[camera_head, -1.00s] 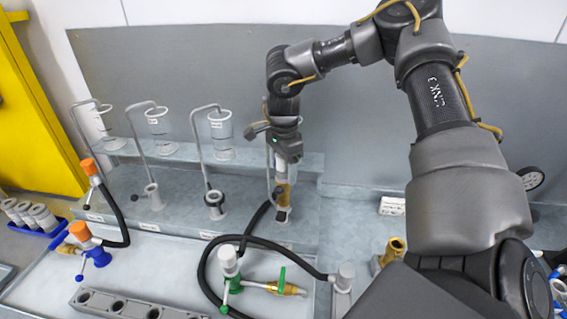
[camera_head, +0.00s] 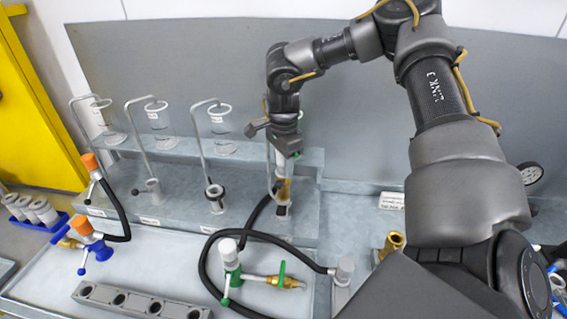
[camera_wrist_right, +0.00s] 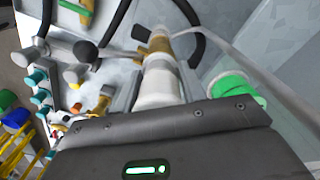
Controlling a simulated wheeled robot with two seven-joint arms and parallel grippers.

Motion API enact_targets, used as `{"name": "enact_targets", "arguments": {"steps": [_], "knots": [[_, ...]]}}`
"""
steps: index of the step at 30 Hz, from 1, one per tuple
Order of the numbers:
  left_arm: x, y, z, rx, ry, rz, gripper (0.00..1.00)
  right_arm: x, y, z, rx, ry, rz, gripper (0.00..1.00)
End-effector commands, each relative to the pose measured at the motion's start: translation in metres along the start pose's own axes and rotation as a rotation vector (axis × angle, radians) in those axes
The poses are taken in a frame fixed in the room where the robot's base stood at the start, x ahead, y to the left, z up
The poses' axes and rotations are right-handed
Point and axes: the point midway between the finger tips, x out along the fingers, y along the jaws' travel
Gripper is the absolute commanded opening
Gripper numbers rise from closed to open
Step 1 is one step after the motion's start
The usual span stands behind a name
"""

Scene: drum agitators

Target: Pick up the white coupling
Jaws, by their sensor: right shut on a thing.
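The white coupling (camera_wrist_right: 160,86) shows in the right wrist view as a pale cylinder with a brass part beyond it. My right gripper (camera_wrist_right: 160,92) is shut on it, one finger on each side. In the head view my right gripper (camera_head: 284,172) points down at the right end of the grey bench, above a brass fitting (camera_head: 284,190). The gripper mostly hides the coupling there. A black hose runs up to this fitting. Whether the coupling is apart from the bench I cannot tell. My left gripper is not in view.
Orange-capped valves (camera_head: 90,163) stand left. Glass cylinders (camera_head: 220,118) on bent rods stand behind. A grey block with holes (camera_head: 135,301) lies at the front. My right arm covers the right side.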

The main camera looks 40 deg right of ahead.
Motion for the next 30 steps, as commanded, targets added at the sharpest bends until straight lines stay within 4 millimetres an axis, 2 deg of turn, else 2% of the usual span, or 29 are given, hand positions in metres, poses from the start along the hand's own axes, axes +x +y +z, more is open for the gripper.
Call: {"name": "enact_targets", "arguments": {"steps": [5, 12, 18, 22, 30], "knots": [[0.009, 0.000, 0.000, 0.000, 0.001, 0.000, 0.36, -0.015, -0.002, 0.001, -0.002, 0.000, -0.007, 0.08], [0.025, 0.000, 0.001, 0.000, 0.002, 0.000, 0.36, -0.063, -0.002, 0.001, -0.001, 0.001, -0.008, 0.08], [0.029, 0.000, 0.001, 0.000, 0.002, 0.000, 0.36, -0.092, -0.001, 0.000, -0.001, 0.001, -0.004, 0.08], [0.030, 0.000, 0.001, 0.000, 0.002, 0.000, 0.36, -0.099, 0.000, 0.000, -0.001, 0.001, -0.002, 0.08], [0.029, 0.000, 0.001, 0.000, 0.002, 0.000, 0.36, -0.100, 0.000, 0.000, -0.001, 0.000, -0.001, 0.08]]}}
